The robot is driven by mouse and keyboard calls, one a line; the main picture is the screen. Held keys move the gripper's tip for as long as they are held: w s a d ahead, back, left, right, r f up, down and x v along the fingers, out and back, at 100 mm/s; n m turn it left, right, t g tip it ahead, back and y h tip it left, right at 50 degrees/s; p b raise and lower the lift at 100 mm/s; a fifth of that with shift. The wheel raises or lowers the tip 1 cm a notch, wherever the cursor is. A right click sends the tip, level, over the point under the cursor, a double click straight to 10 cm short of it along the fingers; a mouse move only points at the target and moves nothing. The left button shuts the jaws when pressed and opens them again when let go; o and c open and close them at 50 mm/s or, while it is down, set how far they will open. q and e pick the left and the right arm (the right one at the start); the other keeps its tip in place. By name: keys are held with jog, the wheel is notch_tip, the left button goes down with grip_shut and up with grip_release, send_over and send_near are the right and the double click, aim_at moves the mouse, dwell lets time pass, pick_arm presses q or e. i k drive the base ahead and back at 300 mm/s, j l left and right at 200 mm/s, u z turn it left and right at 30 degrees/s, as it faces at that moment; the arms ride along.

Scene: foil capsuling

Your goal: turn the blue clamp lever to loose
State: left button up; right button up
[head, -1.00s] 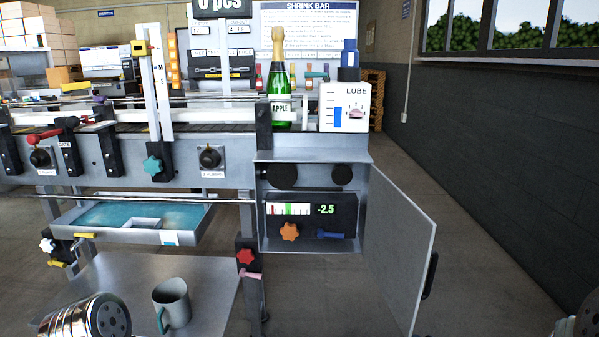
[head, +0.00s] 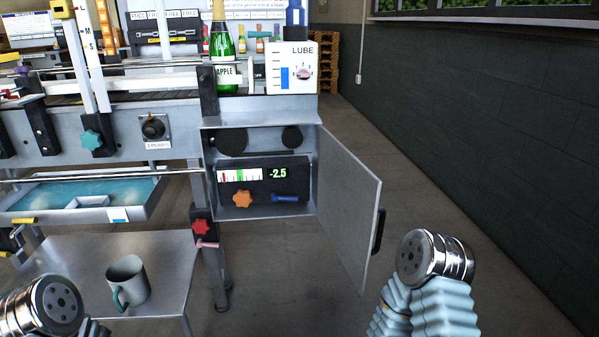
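The blue clamp lever (head: 285,198) lies roughly level on the dark panel (head: 262,174) inside the open cabinet, to the right of an orange star knob (head: 242,199). The panel's display reads -2.5, beside a white, red and green gauge (head: 240,175). The cabinet door (head: 347,205) stands swung open to the right. My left arm's rounded metal end shows at the bottom left and my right arm's at the lower right, both well apart from the lever. No gripper fingers can be made out on either arm.
A grey mug (head: 126,282) stands on a low metal table (head: 172,262) at the lower left. A red knob (head: 201,227) and pink lever (head: 207,245) sit on the machine leg below the cabinet. A green bottle (head: 221,50) and LUBE box (head: 291,68) stand above. The floor at right is clear.

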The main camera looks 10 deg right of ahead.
aim_at(275, 197)
jog(key=i+l+u, duration=0.2)
jog(key=l, duration=0.35)
jog(key=i+l+u, duration=0.25)
jog(key=l, duration=0.35)
jog(key=l+u, duration=0.2)
jog(key=l, duration=0.35)
jog(key=i+l+u, duration=0.2)
jog(key=l, duration=0.45)
jog(key=i+j, duration=0.1)
jog(key=i, duration=0.25)
